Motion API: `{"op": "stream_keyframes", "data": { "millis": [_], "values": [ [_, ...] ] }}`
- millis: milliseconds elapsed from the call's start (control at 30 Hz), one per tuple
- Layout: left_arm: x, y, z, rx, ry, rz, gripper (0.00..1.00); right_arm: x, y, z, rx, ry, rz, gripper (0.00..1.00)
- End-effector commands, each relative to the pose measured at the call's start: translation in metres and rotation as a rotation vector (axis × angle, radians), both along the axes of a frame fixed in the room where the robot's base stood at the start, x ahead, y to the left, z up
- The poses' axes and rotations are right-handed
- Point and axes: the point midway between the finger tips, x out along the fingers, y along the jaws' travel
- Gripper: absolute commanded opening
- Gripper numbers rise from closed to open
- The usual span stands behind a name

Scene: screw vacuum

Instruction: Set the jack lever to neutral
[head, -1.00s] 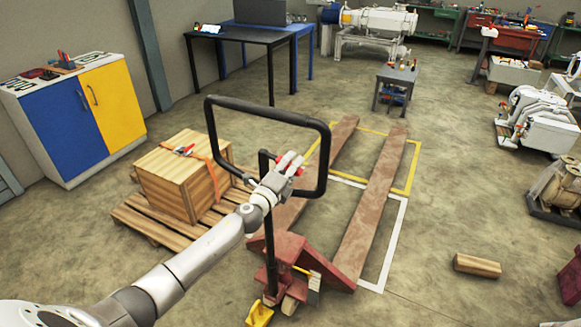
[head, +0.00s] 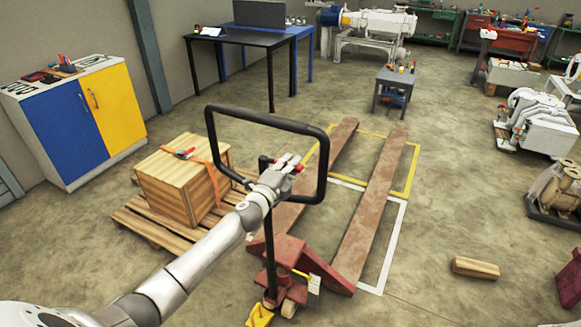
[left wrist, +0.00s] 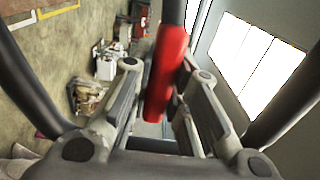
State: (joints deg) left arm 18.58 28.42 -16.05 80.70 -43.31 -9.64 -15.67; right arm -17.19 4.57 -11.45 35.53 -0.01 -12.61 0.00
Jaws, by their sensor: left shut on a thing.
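The red pallet jack stands on the floor with its two forks (head: 370,215) pointing away from me. Its black loop handle (head: 322,165) rises in front of the forks on a dark upright shaft (head: 269,250). The red jack lever (left wrist: 167,70) lies between the fingers of my left gripper (left wrist: 155,100) in the left wrist view. My left gripper also shows in the head view (head: 285,168), inside the handle loop and shut on the lever. The lever is mostly hidden by the fingers in the head view. My right gripper is not in view.
A wooden crate (head: 180,185) sits on a pallet (head: 150,222) left of the jack. A wooden block (head: 475,267) lies on the floor at the right. The floor around the forks is mostly clear. A small grey table (head: 397,78) stands beyond the forks.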

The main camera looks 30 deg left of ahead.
Motion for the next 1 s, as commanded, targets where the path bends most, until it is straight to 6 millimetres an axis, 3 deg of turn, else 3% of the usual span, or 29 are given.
{"op": "stream_keyframes", "data": {
  "millis": [267, 300, 467, 800, 1000],
  "values": [
    [0.0, 0.0, 0.0, -0.006, 0.0, 0.0, 0.0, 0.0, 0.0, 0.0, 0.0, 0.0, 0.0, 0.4],
    [0.0, 0.0, 0.0, -0.006, 0.0, 0.0, 0.21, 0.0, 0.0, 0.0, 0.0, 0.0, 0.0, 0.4],
    [0.0, 0.0, 0.0, -0.005, 0.0, 0.0, 0.39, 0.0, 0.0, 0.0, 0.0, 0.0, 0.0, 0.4],
    [-0.002, 0.0, 0.0, -0.004, 0.0, 0.0, 0.39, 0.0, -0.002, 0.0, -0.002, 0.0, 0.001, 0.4],
    [-0.023, 0.001, -0.002, -0.004, 0.002, 0.0, 0.39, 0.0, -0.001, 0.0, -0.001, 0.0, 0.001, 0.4]
  ]
}}
